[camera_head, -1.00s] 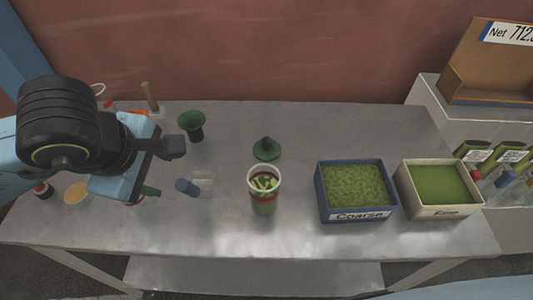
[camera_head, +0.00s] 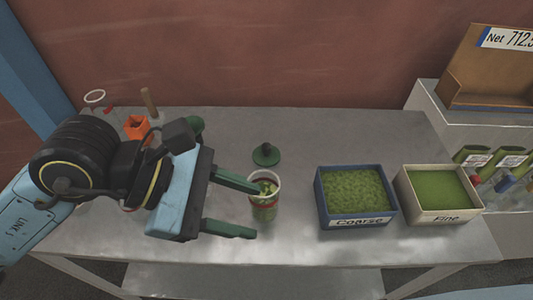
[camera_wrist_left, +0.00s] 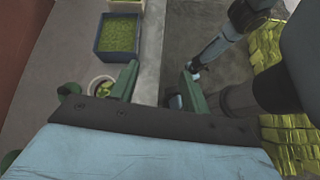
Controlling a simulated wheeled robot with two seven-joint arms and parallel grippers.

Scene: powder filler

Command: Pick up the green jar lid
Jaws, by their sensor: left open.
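The green jar lid (camera_head: 266,154), dark green with an upright knob, lies on the metal table behind the jar (camera_head: 264,212). The jar is open, has a white rim and holds green pieces. My left gripper (camera_head: 254,208) is open and empty, its two green fingers pointing right. The far fingertip overlaps the jar in the head view; contact cannot be told. The lid is apart from the fingers. In the left wrist view the open fingers (camera_wrist_left: 161,80) show, with the jar (camera_wrist_left: 101,88) to their left and the lid (camera_wrist_left: 68,90) beyond it.
A blue Coarse bin (camera_head: 323,200) and a cream Fine bin (camera_head: 440,212) stand right of the jar. An orange container (camera_head: 137,127) stands at the back left. Table between lid and Coarse bin is clear.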

